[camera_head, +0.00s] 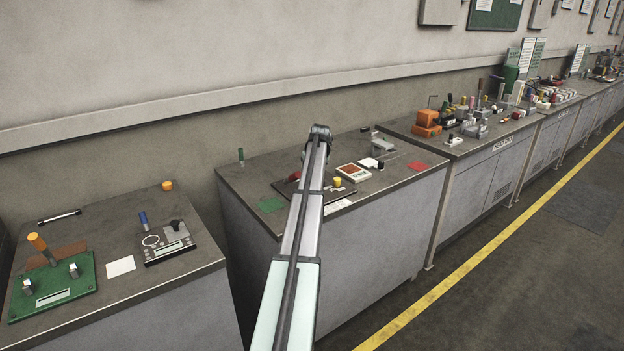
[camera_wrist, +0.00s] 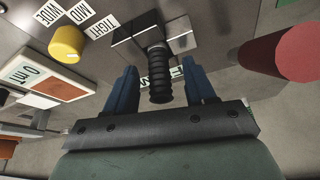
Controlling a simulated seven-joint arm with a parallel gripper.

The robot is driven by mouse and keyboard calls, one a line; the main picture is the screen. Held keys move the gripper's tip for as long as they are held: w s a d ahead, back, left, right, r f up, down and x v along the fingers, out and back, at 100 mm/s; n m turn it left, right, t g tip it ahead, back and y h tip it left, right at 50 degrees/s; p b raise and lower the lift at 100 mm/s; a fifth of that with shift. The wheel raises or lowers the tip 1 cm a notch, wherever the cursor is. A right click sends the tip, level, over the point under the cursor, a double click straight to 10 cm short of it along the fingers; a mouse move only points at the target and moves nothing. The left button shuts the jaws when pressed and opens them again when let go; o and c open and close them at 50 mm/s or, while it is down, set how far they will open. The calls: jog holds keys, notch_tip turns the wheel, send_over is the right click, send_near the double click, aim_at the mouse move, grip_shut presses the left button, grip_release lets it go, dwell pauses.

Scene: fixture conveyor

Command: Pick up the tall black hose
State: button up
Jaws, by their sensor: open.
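In the wrist view, the black ribbed hose (camera_wrist: 160,72) stands up from a dark plate, between shiny metal block parts (camera_wrist: 180,33). Its free end points toward the camera. My gripper (camera_wrist: 160,78) is open, with one blue finger on each side of the hose and a visible gap on both sides. In this view the hose lies between the fingers; whether they are level with it in depth is hard to tell. In the head view my arm reaches over the middle bench and hides the hose and the fingers.
A red cylinder (camera_wrist: 285,55) rises close to the right finger. A yellow knob (camera_wrist: 66,42) and a white-orange box (camera_wrist: 48,80) lie to the left; both show on the middle bench (camera_head: 352,172). Labels reading WIDE, MID and TIGHT are on the plate. Other benches flank it.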

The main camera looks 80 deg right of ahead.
jog(key=shift+f, duration=0.15)
grip_shut()
dwell(0.4)
notch_tip(320, 180, up, 10)
jog(key=shift+r, duration=0.1)
dwell(0.5)
